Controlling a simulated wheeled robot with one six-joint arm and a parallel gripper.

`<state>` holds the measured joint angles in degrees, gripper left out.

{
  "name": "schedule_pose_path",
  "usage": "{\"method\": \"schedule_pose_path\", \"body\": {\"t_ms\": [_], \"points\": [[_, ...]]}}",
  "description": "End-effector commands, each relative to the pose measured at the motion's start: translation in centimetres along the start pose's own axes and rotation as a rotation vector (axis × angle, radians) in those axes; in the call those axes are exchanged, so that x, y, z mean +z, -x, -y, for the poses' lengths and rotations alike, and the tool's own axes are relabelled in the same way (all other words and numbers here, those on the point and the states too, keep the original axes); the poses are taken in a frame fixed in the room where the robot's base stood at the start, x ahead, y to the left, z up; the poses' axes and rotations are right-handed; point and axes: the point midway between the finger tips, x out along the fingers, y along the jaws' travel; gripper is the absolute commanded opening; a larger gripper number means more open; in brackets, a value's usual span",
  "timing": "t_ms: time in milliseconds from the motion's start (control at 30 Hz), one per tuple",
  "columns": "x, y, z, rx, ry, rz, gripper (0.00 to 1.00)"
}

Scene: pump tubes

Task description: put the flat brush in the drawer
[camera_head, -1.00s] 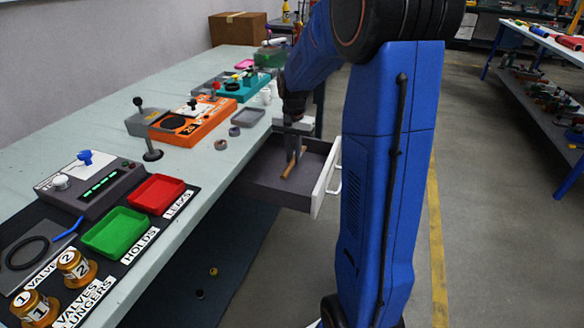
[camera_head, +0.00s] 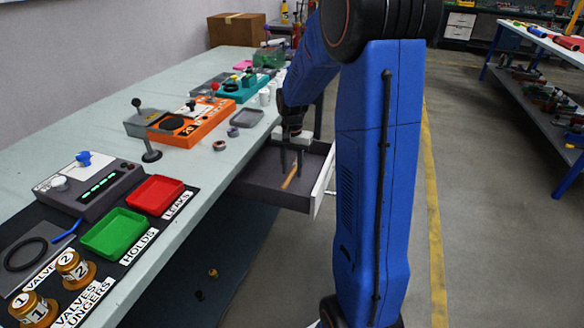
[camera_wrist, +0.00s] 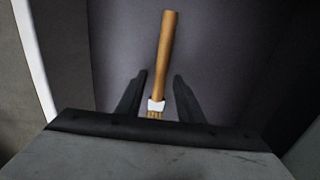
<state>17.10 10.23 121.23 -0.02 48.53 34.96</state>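The flat brush (camera_wrist: 164,60) has a wooden handle, a white ferrule and tan bristles. In the wrist view it lies between my open fingers, with a gap on each side. In the head view its handle (camera_head: 290,177) shows inside the open drawer (camera_head: 258,190), which has a dark floor and a white front. My gripper (camera_head: 292,168) is over the drawer, pointing down; its fingers (camera_wrist: 160,82) are apart and do not hold the brush. The brush appears to lie on the drawer floor. Part of the bristles is hidden by the gripper body.
The workbench (camera_head: 190,205) runs along the left. It carries a red tray (camera_head: 154,195), a green tray (camera_head: 114,233), an orange device (camera_head: 190,125) and a grey tray (camera_head: 247,118). The white drawer front (camera_head: 323,180) stands right of my gripper. Open floor lies to the right.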

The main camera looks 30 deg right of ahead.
Motion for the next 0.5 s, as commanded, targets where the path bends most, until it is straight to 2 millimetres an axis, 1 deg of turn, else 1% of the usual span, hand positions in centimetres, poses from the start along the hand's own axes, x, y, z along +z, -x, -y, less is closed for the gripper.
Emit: {"method": "schedule_pose_path", "body": {"t_ms": [233,333,433,500], "points": [[0.0,0.0,0.0,0.000,0.000,0.000,0.34],[0.0,0.4,0.0,0.000,0.000,-0.001,0.34],[-0.1,1.3,0.0,-0.001,0.000,-0.002,0.34],[0.0,2.3,0.0,-0.001,0.000,-0.002,0.34]]}}
